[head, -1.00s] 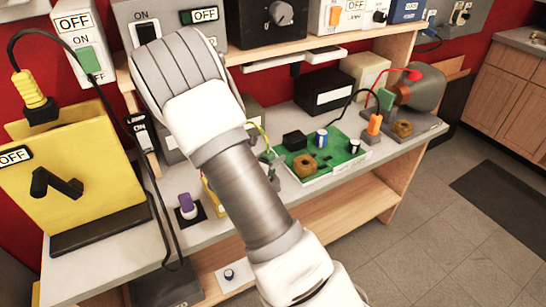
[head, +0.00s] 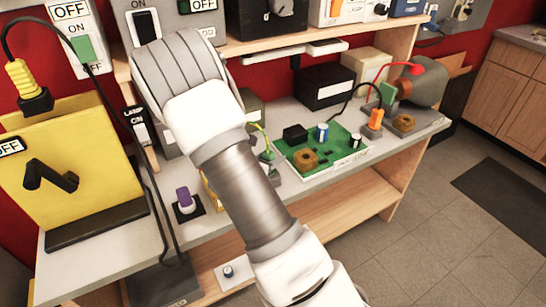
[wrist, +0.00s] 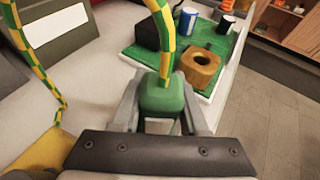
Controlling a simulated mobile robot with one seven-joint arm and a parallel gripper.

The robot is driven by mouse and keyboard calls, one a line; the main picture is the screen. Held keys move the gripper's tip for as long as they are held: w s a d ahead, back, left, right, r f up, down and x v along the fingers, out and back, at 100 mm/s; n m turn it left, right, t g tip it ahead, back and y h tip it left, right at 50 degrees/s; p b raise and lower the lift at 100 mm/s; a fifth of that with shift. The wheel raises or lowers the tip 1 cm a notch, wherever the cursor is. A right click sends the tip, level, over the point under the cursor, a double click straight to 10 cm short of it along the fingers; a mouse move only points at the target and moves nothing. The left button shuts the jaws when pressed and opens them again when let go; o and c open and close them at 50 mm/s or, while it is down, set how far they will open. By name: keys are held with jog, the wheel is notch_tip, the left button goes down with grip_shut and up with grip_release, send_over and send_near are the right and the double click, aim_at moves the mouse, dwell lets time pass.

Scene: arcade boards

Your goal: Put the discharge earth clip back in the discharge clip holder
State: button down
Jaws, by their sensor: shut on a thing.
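The discharge earth clip (wrist: 162,98) is a green block with a yellow-and-green striped cable (wrist: 165,40) rising from its top. My gripper (wrist: 163,112) is shut on it, one finger on each side. I cannot pick out the discharge clip holder for certain in either view. A yellow piece (wrist: 45,152) with a striped cable reaching it shows at the wrist view's lower left.
The green circuit board (head: 340,160) carries a copper coil (head: 305,159) and small capacitors. A purple knob (head: 183,196) stands left of my arm, near a large yellow box (head: 100,160). Switch boxes fill the shelf above.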

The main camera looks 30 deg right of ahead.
jog(key=shift+f, duration=0.4)
jog(key=shift+c, duration=1.8)
grip_release()
jog(key=p+v, duration=0.1)
jog(key=v, duration=1.6)
jog(key=shift+a+p, duration=0.15)
jog(key=shift+p, duration=0.2)
jog(key=shift+r, duration=0.15)
